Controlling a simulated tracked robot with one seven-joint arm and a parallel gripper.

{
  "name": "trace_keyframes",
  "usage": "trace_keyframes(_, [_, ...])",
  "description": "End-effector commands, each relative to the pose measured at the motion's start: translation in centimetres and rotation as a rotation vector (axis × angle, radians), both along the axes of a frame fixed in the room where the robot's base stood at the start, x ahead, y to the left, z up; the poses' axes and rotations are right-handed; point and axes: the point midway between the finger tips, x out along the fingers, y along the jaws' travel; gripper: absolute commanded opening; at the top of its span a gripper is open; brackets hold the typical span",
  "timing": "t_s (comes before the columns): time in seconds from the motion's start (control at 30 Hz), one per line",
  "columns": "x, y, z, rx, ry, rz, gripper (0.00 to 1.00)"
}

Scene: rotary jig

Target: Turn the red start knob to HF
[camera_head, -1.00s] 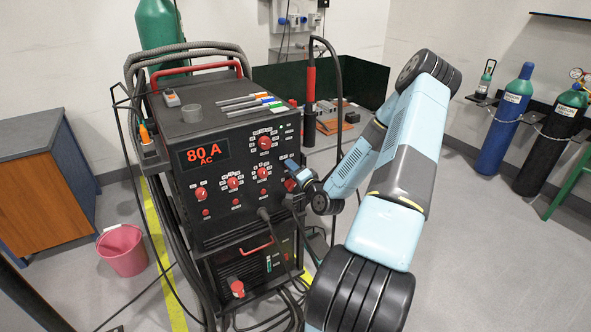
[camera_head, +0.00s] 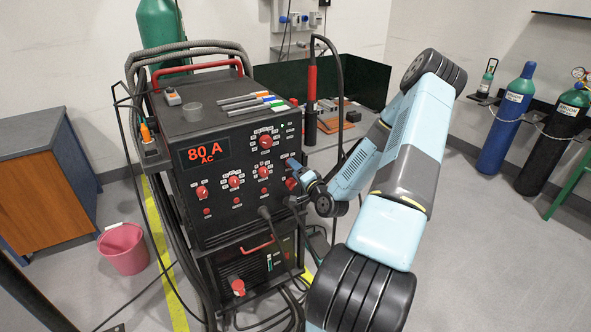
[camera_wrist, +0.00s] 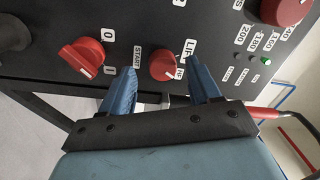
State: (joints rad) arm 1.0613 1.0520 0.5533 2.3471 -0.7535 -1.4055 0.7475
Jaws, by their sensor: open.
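The red start knob (camera_wrist: 165,66) shows in the wrist view on the black panel, beside the printed labels START, LIFT and HF. A white mark on its face points to the lower right, on the HF side; its exact setting is hard to tell. My gripper (camera_wrist: 163,68) is open, with one blue finger on each side of the knob. I cannot tell whether the fingers touch it. In the head view my gripper (camera_head: 295,168) is at the right side of the welder's front panel and hides much of the knob there.
Another red knob (camera_wrist: 82,55) with 0 labels is left of the gripper, and a larger red knob (camera_wrist: 284,10) is at the upper right. The welder (camera_head: 225,210) has cables in front. A pink bucket (camera_head: 122,248) stands on the floor at left.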

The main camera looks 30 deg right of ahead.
Motion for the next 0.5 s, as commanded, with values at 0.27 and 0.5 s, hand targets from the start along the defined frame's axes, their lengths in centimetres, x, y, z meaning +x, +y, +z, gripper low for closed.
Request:
trace_keyframes(0.27, [-5.4, -0.5, -0.4, 0.002, 0.003, -0.004, 0.62])
trace_keyframes(0.5, [-9.7, -0.7, -0.6, 0.003, 0.003, -0.004, 0.62])
